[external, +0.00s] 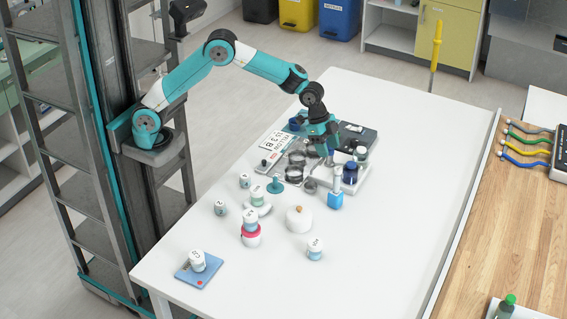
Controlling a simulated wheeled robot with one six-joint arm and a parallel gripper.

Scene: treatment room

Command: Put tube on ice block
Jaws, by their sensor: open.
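A small bright blue block (335,201), which looks like the ice block, stands on the white table right of its middle. A slim pale upright piece (337,180), which looks like the tube, rises from its top and seems to rest on it. The exact contact is too small to tell. My gripper (329,156) is open, pointing down, a little above and behind the pale piece, and seems apart from it. The equipment behind blends with the fingers.
A pale tray (352,184) with dark-capped jars is close behind the block. A white round lidded pot (299,219) and several labelled jars, one on a blue pad (211,275), stand in front and left. The table's right side is clear.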

